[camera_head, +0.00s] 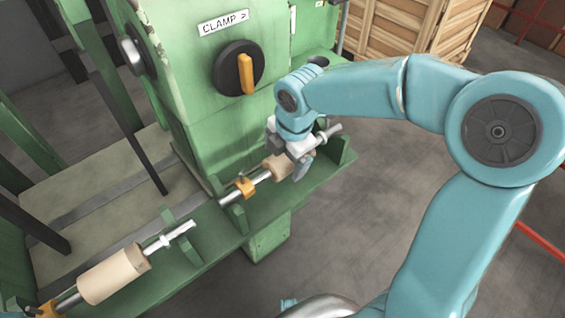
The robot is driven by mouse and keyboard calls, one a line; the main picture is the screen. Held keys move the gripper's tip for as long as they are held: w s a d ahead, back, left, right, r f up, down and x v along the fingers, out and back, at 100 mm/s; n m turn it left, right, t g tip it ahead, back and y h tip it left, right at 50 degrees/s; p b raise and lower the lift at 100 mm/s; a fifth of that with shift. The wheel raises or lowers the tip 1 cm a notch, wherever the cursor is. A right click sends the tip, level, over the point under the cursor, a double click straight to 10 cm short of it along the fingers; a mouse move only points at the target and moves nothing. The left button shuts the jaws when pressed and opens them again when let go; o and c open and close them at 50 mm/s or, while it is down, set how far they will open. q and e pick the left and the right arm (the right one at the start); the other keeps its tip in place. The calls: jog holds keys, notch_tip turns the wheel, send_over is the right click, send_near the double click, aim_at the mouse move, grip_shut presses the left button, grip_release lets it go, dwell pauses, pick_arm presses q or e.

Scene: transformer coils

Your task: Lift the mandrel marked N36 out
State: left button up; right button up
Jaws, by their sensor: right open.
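Two mandrels with tan cylindrical bodies and metal shaft ends lie along the green ledge of the machine. One mandrel (113,274) is at the lower left, with its bare shaft end pointing up and right. The other mandrel (274,168) is further right, partly hidden by my right gripper (299,166). That gripper is open, pointing down over the right part of this mandrel. Its jaws are close to the tan body, but I cannot tell if they touch it. No N36 mark is readable on either mandrel. My left gripper is not in view.
The green machine (205,95) has a CLAMP label (223,23) and a black dial with a yellow handle (246,74). Green brackets and orange clamps line the ledge (215,228). A wooden crate (402,28) stands behind.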

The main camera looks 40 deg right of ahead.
jog(key=shift+w+f, duration=0.2)
jog(key=shift+f, duration=0.45)
jog(key=shift+s, duration=0.1)
jog(key=shift+r, duration=0.1)
jog(key=c, duration=1.6)
